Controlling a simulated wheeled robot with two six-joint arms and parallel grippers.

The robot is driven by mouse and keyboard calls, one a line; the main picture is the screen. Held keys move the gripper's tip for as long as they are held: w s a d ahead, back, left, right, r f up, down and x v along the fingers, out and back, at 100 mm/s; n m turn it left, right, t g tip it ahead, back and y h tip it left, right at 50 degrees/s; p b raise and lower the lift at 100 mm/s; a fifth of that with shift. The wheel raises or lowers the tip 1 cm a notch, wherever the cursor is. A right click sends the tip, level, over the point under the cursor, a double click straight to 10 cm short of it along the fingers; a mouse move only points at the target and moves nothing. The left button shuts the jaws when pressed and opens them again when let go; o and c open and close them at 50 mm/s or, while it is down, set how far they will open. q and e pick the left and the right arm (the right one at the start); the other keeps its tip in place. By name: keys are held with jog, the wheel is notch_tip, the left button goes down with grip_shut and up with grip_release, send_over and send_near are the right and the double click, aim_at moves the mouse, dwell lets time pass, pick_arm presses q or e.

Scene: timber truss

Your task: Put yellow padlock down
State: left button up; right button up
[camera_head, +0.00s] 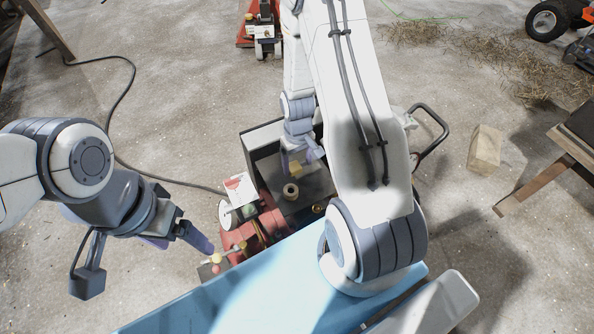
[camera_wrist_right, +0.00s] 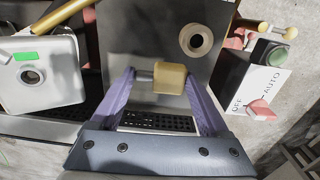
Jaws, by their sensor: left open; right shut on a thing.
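The yellow padlock (camera_wrist_right: 170,78) is between the purple fingertips of my right gripper (camera_wrist_right: 161,79) in the right wrist view, its grey shackle pointing left. The gripper is shut on it. The padlock also shows in the head view (camera_head: 296,169), over the dark flat top (camera_head: 316,188) of a machine, just behind a tape roll. Whether it touches that top I cannot tell. My left gripper (camera_head: 182,240) is open and apart from the padlock, low at the left, near the machine's red part.
The pale tape roll (camera_wrist_right: 196,40) is close by the padlock; it also shows in the head view (camera_head: 290,191). A metal box with a green label (camera_wrist_right: 42,72) is at the left. A blue surface (camera_head: 270,285) lies in front.

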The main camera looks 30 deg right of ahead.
aim_at(297, 170)
jog(key=shift+w+d+f, duration=0.15)
jog(key=shift+w+f, duration=0.25)
notch_tip(297, 170, down, 4)
jog(key=b, duration=0.3)
jog(key=shift+r+b, duration=0.15)
jog(key=shift+b, duration=0.25)
jog(key=shift+f, duration=0.2)
jog(key=o, duration=1.3)
jog(key=shift+r, duration=0.15)
